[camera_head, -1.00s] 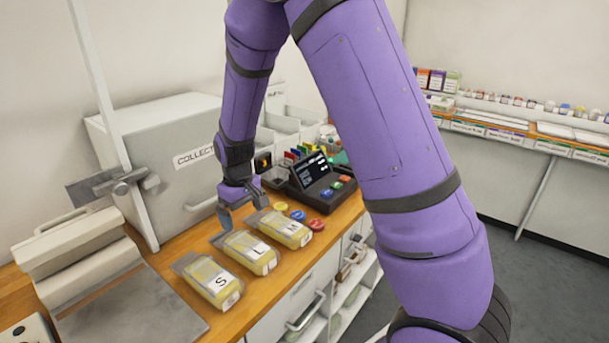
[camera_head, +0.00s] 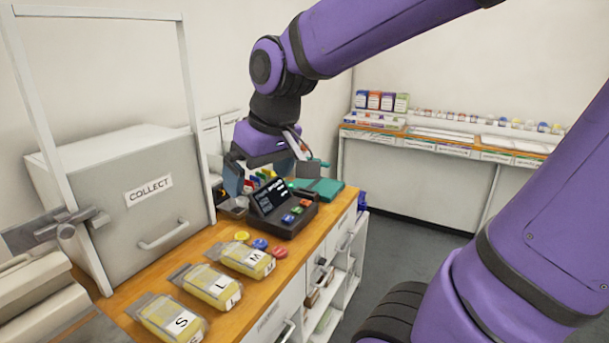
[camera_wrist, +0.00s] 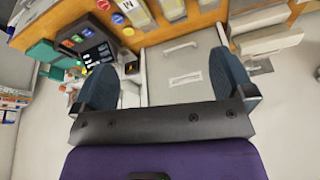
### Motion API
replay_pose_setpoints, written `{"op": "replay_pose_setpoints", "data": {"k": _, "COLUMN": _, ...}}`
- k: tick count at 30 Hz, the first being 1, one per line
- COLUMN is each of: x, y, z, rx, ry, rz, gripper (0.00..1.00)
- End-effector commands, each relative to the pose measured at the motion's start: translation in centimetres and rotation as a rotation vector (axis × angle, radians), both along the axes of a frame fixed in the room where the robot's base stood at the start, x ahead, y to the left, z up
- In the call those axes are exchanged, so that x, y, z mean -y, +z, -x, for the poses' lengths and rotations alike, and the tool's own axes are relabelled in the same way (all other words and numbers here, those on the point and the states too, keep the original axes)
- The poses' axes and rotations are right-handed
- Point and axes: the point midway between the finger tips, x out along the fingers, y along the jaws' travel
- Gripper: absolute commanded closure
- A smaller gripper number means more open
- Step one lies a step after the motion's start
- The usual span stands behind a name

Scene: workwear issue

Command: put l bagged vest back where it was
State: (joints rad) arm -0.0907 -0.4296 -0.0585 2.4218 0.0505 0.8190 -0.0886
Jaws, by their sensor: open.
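The L bagged vest (camera_head: 211,288) is a clear bag with yellow cloth and a white label. It lies flat on the wooden counter between the S bagged vest (camera_head: 172,318) and the M bagged vest (camera_head: 247,259). My gripper (camera_head: 272,172) is open and empty, raised above the back part of the counter near the dark terminal, well beyond the vests. In the wrist view my gripper (camera_wrist: 168,88) shows its two fingers wide apart with nothing between them; bagged vests show at the top edge.
The grey COLLECT box (camera_head: 120,185) stands at the back left inside a white frame. The terminal (camera_head: 283,207) with coloured buttons stands beyond the vests. Yellow, blue and red discs (camera_head: 261,244) lie between. A teal item (camera_head: 322,188) is at the counter's far end.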

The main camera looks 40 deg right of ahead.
Motion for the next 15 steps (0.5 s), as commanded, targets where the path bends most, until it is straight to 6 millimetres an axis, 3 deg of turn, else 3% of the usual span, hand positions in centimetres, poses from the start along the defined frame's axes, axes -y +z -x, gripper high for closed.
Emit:
{"op": "replay_pose_setpoints", "data": {"k": 6, "x": 0.9, "y": 2.0, "z": 5.9, "rx": 0.083, "ry": -0.059, "rz": 0.015, "gripper": 0.0}}
{"op": "replay_pose_setpoints", "data": {"k": 10, "x": 1.1, "y": 2.3, "z": 8.2, "rx": 0.112, "ry": -0.086, "rz": 0.025, "gripper": 0.0}}
{"op": "replay_pose_setpoints", "data": {"k": 15, "x": 1.3, "y": 2.3, "z": 9.5, "rx": 0.129, "ry": -0.103, "rz": 0.032, "gripper": 0.0}}
